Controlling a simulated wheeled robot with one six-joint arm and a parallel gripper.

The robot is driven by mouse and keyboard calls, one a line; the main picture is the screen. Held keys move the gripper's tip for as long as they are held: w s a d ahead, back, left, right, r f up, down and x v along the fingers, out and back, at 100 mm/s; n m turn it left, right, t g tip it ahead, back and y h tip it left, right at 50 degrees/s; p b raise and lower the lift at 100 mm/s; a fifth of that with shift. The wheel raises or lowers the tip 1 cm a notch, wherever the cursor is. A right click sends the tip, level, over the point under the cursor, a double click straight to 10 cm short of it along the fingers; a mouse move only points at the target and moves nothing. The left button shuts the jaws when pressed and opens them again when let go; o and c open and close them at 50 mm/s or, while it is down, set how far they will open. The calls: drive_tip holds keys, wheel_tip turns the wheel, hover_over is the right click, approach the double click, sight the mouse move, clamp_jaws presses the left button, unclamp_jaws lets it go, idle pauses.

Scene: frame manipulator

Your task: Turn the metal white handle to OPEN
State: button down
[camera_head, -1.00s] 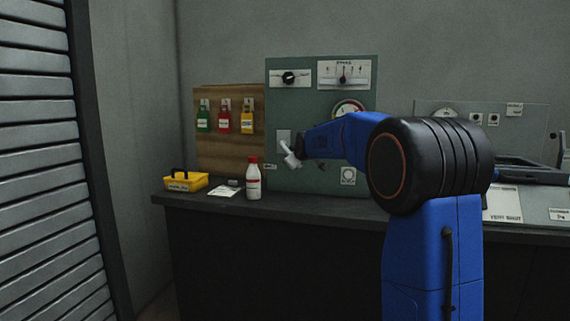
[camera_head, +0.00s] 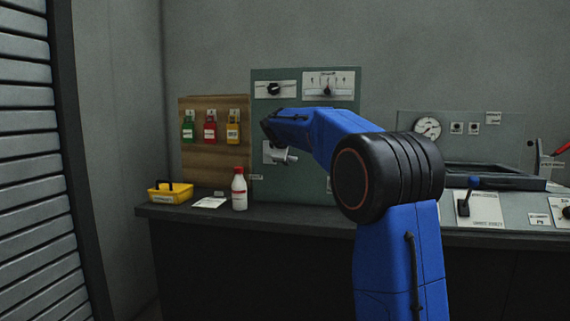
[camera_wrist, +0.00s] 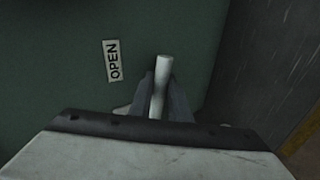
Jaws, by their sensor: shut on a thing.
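The white metal handle (camera_wrist: 161,84) shows in the wrist view as a pale rod standing up between my two grey fingers. My gripper (camera_wrist: 161,92) is shut on it. A white label reading OPEN (camera_wrist: 113,61) is on the green panel, left of the rod and apart from it; its text runs sideways. In the head view the handle (camera_head: 287,158) sticks out to the right from a pale plate on the green panel (camera_head: 305,185). My wrist is just above it, and the fingers are hard to make out there.
A console (camera_head: 490,210) with a lever is at right.

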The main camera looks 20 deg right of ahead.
drive_tip(key=shift+r+n+h, duration=0.4)
drive_tip(key=shift+r, duration=0.45)
drive_tip(key=c, duration=1.7)
unclamp_jaws()
drive_tip(key=shift+o, duration=0.2)
drive_tip(key=shift+f, duration=0.1)
drive_tip(key=v, duration=1.7)
drive_tip(key=shift+r, duration=0.3)
drive_tip(key=shift+a, duration=0.1)
drive_tip(key=s+a+f+m+g+y, duration=0.1)
drive_tip(key=s+a+f+m+y, duration=0.1)
drive_tip(key=s+f, duration=1.1)
drive_tip(key=s+a+f+m+g+y, duration=0.2)
drive_tip(key=s+f+m, duration=0.3)
drive_tip(key=s+f, duration=0.9)
drive_tip(key=s+a+f+m+g+y, duration=0.1)
drive_tip(key=s+a+f+m+y, duration=0.1)
drive_tip(key=s+f, duration=1.1)
drive_tip(key=s+a+m, duration=0.1)
drive_tip(key=s, duration=0.7)
drive_tip(key=shift+s+a+f+m+g+y, duration=0.2)
drive_tip(key=shift+a+f+m+g+y, duration=0.1)
drive_tip(key=shift+a+f+m+y, duration=0.1)
